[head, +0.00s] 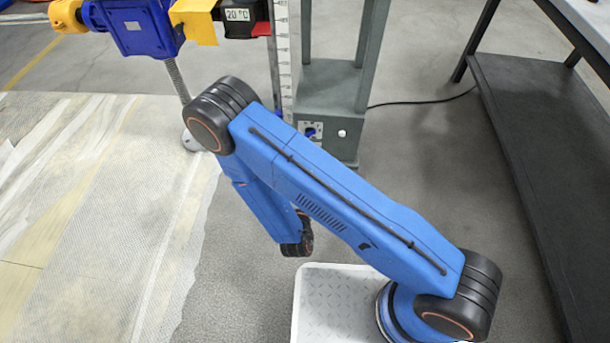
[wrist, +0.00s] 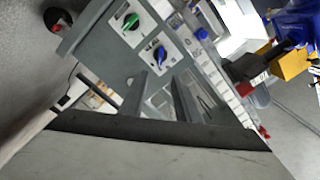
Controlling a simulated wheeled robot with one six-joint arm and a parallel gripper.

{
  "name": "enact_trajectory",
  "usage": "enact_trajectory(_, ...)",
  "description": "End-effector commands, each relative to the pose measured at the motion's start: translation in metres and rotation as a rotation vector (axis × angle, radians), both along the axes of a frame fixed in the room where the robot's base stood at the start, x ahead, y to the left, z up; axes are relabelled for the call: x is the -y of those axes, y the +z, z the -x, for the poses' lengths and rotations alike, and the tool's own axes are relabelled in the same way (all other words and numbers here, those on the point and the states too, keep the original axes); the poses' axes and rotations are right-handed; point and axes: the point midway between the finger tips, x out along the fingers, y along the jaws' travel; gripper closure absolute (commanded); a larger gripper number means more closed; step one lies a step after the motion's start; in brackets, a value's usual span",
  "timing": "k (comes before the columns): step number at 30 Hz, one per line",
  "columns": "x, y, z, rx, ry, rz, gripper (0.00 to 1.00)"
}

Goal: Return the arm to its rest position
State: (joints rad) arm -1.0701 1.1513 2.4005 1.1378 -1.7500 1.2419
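My blue arm (head: 345,195) is folded. It rises from the base at the lower right to a black elbow joint at upper left, then bends back down behind the upper link. The gripper itself is hidden in the head view. In the wrist view, the two dark fingers of my gripper (wrist: 160,98) stand apart, with only background visible between them. It appears open and empty, touching nothing that I can see.
A blue screw jack (head: 138,28) with yellow parts, a temperature display (head: 238,15) and a ruler (head: 282,60) stand behind the elbow. A grey post (head: 328,95) is behind the arm. A dark shelf (head: 540,140) is at right. The wrist view shows a knob panel (wrist: 140,40).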

Motion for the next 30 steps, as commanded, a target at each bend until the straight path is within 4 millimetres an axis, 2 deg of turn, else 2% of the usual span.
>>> enact_trajectory(14, 0.0, 0.003, -0.006, -0.015, -0.009, -0.009, 0.7)
enact_trajectory(23, 0.004, 0.03, -0.05, -0.186, -0.063, -0.062, 0.7)
enact_trajectory(30, 0.008, 0.061, -0.082, -0.339, -0.061, -0.097, 0.7)
